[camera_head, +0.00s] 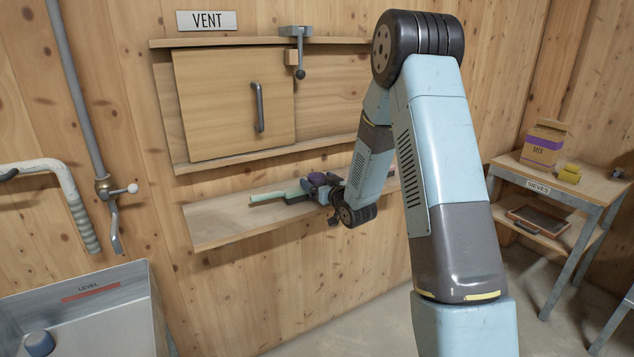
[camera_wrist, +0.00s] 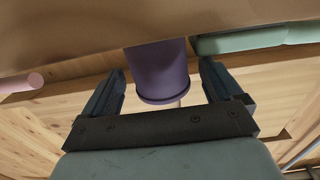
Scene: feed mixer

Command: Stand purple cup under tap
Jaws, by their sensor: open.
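The purple cup (camera_head: 318,180) is on the wall shelf (camera_head: 225,222), partly hidden by my gripper (camera_head: 326,192). In the wrist view the purple cup (camera_wrist: 160,72) lies between the two fingers of my gripper (camera_wrist: 161,80). The fingers are open, one on each side, with a visible gap to the cup. The tap (camera_head: 104,187) is on a grey pipe on the left wall, with a small white lever and a downward spout (camera_head: 116,240). The tap is well left of the cup.
A green bar-like thing (camera_head: 266,197) lies on the shelf left of my gripper. A grey bin labelled LEVEL (camera_head: 125,312) stands at lower left, near a white curved pipe (camera_head: 60,175). The vent panel (camera_head: 225,110) is above the shelf. A side table (camera_head: 590,185) stands right.

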